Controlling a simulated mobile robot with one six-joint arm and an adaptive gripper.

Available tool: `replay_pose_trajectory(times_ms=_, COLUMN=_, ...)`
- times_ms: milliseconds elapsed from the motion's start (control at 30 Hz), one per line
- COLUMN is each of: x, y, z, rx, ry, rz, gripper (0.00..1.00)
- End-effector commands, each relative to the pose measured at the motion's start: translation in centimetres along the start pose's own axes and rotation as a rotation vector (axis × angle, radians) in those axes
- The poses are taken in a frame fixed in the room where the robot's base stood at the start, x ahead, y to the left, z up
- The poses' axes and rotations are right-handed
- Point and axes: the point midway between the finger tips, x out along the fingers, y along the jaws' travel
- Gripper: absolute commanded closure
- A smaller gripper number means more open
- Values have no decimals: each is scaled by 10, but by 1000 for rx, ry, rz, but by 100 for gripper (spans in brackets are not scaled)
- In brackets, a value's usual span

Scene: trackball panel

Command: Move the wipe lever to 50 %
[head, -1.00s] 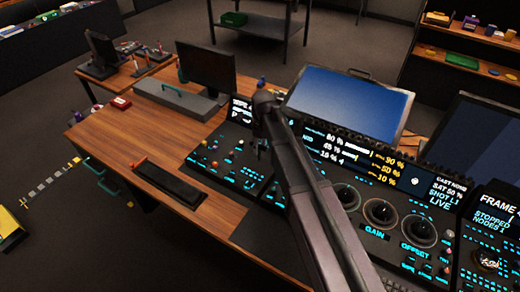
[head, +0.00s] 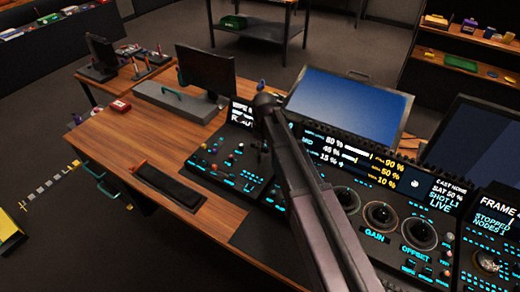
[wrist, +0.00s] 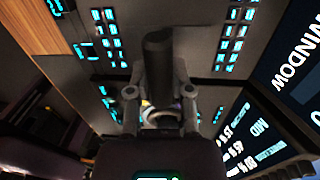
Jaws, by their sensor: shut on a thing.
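The control panel (head: 228,165) carries small knobs and lit cyan keys. My gripper (wrist: 158,68) is shut around a dark, upright, rounded piece (wrist: 158,42), which looks like the lever's handle. In the head view my arm runs down over the panel and its end hides the lever and most of the gripper. A small screen (head: 242,112) at the panel's back shows white text, too small to read surely. The lever's slot and scale are not visible.
A large display (head: 330,148) shows percentages behind my arm. Trackballs (head: 381,215) stand to the right. A blue-lit monitor (head: 350,105) stands behind. Bare wooden desk (head: 130,140) and a black wrist rest (head: 166,186) lie to the left.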

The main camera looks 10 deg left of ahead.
Motion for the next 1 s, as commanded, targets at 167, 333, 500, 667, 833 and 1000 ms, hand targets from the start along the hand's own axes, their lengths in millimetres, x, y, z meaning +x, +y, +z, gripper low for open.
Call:
replay_pose_trajectory(times_ms=167, x=0, y=0, z=0, rx=-1, ry=0, rz=0, gripper=57)
replay_pose_trajectory(times_ms=333, x=0, y=0, z=0, rx=-1, ry=0, rz=0, gripper=34)
replay_pose_trajectory(times_ms=500, x=0, y=0, z=0, rx=-1, ry=0, rz=0, gripper=34)
replay_pose_trajectory(times_ms=667, x=0, y=0, z=0, rx=-1, ry=0, rz=0, gripper=34)
replay_pose_trajectory(times_ms=833, x=0, y=1, z=0, rx=-1, ry=0, rz=0, gripper=34)
replay_pose_trajectory(times_ms=1000, x=1, y=6, z=0, rx=-1, ry=0, rz=0, gripper=34)
